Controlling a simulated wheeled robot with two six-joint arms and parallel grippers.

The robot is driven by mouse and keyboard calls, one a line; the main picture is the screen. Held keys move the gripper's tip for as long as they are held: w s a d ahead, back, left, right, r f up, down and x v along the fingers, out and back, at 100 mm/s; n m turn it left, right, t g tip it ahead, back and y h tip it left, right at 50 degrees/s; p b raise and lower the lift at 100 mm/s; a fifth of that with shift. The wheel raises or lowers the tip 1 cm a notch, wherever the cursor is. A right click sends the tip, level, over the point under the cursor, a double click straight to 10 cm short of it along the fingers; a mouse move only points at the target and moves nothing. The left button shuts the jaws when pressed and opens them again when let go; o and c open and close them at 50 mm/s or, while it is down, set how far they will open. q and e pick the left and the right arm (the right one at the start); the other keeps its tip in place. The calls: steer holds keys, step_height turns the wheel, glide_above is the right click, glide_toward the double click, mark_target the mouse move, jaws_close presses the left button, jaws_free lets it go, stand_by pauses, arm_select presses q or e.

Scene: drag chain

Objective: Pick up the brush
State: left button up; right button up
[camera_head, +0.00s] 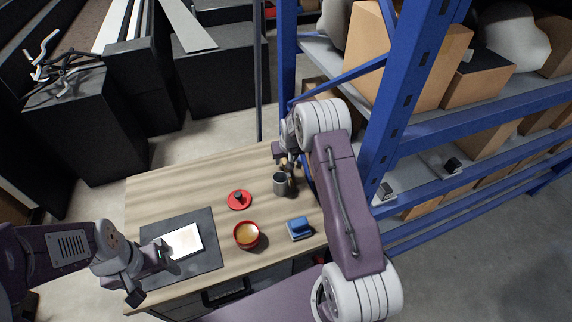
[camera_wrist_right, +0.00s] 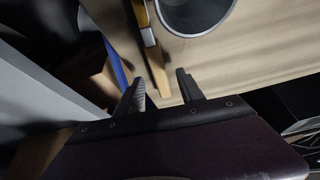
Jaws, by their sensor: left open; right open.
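The brush (camera_wrist_right: 150,52), with a wooden handle and a pale band, shows in the right wrist view beside a grey cup (camera_wrist_right: 196,14). The cup also stands on the table in the head view (camera_head: 280,185). My right gripper (camera_wrist_right: 160,80) is open and empty. In the wrist view the handle's end lies between its two fingers in the picture; I cannot tell the depth between them. In the head view the right gripper (camera_head: 288,164) is at the table's right edge, close to the cup. My left gripper (camera_head: 154,282) is open over the table's front left.
The wooden table (camera_head: 190,180) holds a red lid (camera_head: 239,201), a red bowl (camera_head: 246,236), a blue block-like item (camera_head: 299,228) and a white sheet (camera_head: 183,242) on a dark mat (camera_head: 205,262). A blue shelf rack (camera_head: 392,120) stands close on the right. The table's back left is clear.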

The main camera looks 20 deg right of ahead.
mark_target(285, 162)
steer(key=shift+w+f, duration=0.2)
steer(key=shift+f, duration=0.35)
steer(key=shift+w+d+f, duration=0.1)
steer(key=shift+w+f, duration=0.15)
steer(key=shift+f, duration=0.1)
steer(key=shift+s+r, duration=0.1)
jaws_close()
step_height(285, 162, up, 10)
steer(key=b, duration=0.1)
steer(key=shift+b, duration=0.35)
